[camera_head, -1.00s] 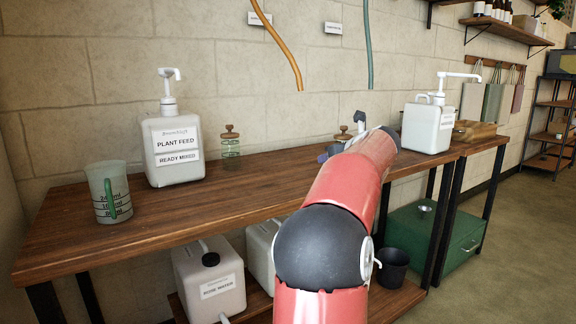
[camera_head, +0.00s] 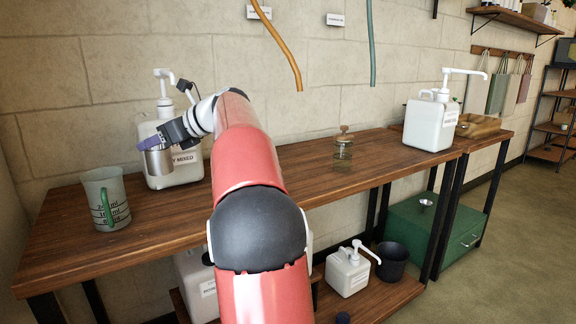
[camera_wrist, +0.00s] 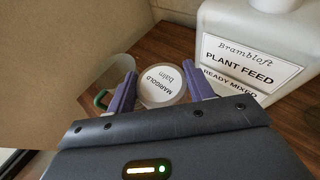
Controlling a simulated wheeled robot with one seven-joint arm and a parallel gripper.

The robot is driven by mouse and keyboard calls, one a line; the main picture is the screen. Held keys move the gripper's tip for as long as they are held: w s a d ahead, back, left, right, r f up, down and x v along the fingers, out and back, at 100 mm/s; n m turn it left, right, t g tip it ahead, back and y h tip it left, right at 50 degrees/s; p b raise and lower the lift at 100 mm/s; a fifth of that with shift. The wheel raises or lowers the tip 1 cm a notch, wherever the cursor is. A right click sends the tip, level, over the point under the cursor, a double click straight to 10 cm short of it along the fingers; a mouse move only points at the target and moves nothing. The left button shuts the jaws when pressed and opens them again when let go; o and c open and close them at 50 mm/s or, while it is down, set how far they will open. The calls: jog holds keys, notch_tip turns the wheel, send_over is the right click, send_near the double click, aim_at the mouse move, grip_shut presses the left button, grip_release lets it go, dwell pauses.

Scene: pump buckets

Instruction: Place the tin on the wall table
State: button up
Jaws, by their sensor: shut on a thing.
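The tin (camera_head: 159,161) is a small silver cylinder. In the wrist view its round white lid (camera_wrist: 161,86) reads "MARIGOLD balm". My gripper (camera_head: 153,144) is shut on the tin, with one purple finger on each side of it in the wrist view (camera_wrist: 162,90). It holds the tin over the left part of the wooden wall table (camera_head: 290,165), in front of the white "PLANT FEED" pump bottle (camera_head: 172,180). The tin looks raised above the tabletop. My arm hides part of the bottle and of the table.
A measuring jug (camera_head: 106,199) with a green handle stands left of the tin. A glass jar (camera_head: 343,147) and another white pump bottle (camera_head: 430,122) stand farther right. The tabletop between the arm and that jar is clear.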

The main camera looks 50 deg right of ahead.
jog(key=shift+s+d+b, duration=0.1)
jog(key=shift+d+b, duration=0.05)
jog(key=shift+b, duration=0.6)
jog(key=shift+r, duration=0.2)
notch_tip(320, 180, down, 10)
jog(key=b, duration=0.4)
jog(key=shift+s, duration=0.1)
jog(key=shift+f, duration=0.1)
jog(key=o, duration=1)
jog(key=shift+s+d+r, duration=0.2)
jog(key=shift+r, duration=0.05)
jog(key=p+v, duration=0.1)
jog(key=v, duration=1)
jog(key=shift+s+d, duration=0.15)
